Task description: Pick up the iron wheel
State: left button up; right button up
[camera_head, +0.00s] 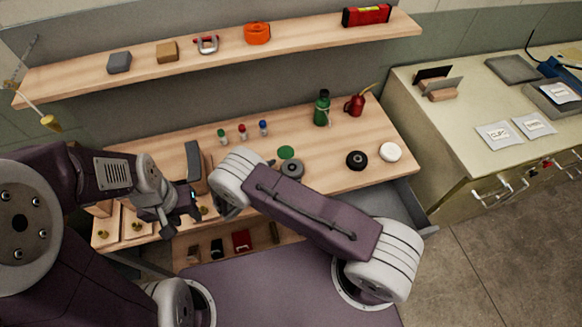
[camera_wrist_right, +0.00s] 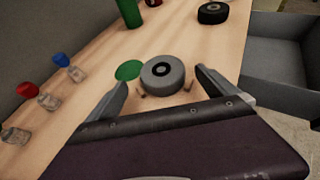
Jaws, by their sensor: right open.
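A grey wheel (camera_head: 292,169) with a dark hub, which looks like the iron wheel, lies flat on the wooden bench, beside a green disc (camera_head: 286,152). In the right wrist view the grey wheel (camera_wrist_right: 162,75) sits between and slightly beyond the open, empty fingers of my right gripper (camera_wrist_right: 161,80). Whether the fingers are level with it cannot be told.
A black wheel (camera_head: 356,160) and a white wheel (camera_head: 390,151) lie to the right. A green bottle (camera_head: 322,109) and a red oil can (camera_head: 355,104) stand behind. Several small capped bottles (camera_head: 242,132) stand at the back left. An open grey drawer (camera_wrist_right: 285,75) is at the right.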

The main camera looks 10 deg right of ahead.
aim_at(292, 167)
jog(key=shift+d, duration=0.25)
jog(key=p+x, duration=0.1)
jog(key=x, duration=0.3)
jog(key=shift+d+r, duration=0.15)
jog(key=shift+w+d+f, duration=0.3)
jog(key=shift+s, duration=0.1)
jog(key=shift+c, duration=1.3)
jog(key=shift+r, duration=0.1)
jog(key=c, duration=0.6)
grip_shut()
jog(key=shift+r, duration=0.1)
notch_tip(292, 167, up, 4)
jog(key=shift+s+d+r, duration=0.1)
jog(key=shift+d+r, duration=0.05)
jog(key=s+d+r, duration=0.6)
jog(key=s+d, duration=0.1)
jog(key=d, duration=0.1)
jog(key=shift+s+d+r, duration=0.15)
jog(key=shift+d+r, duration=0.1)
